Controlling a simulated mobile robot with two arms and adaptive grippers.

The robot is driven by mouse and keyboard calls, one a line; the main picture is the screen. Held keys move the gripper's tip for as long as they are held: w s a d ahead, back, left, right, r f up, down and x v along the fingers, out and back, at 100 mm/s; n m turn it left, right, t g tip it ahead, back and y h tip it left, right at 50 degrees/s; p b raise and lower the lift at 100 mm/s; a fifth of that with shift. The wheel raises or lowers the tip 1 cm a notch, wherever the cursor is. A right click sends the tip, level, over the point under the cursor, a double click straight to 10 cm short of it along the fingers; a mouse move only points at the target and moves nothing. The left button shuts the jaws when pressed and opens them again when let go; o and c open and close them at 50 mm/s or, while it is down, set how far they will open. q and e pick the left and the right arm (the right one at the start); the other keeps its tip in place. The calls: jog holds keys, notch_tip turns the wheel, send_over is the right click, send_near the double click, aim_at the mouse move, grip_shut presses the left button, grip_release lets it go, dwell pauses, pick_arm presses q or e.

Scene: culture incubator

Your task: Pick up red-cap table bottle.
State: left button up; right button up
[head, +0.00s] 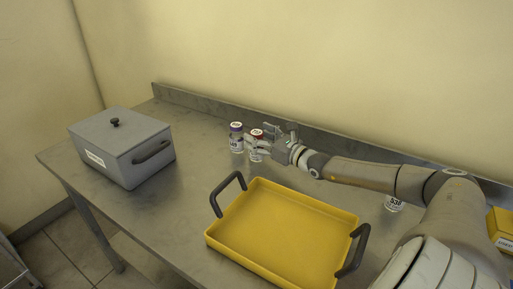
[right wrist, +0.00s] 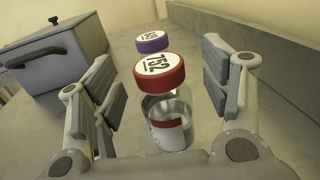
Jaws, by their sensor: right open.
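The red-cap bottle (head: 257,144) stands upright on the metal table near the back wall. In the right wrist view its red cap (right wrist: 158,74) has a white top marked 752, over a clear body with a label. My right gripper (head: 262,141) is open at the bottle. In the right wrist view its two fingers (right wrist: 163,95) stand on either side of the bottle, with a gap on each side. A purple-cap bottle (head: 236,138) stands just left of it, and shows behind it in the right wrist view (right wrist: 152,42). My left gripper is out of view.
A grey lidded box (head: 122,150) stands at the table's left end. A yellow tray (head: 285,228) with dark handles lies in front of the bottles. Another bottle (head: 394,203) is partly hidden by my right arm, and a yellow box (head: 500,228) sits at the right edge.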

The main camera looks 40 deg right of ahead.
jog(key=c, duration=1.1)
jog(key=shift+r, duration=0.1)
jog(key=shift+c, duration=0.2)
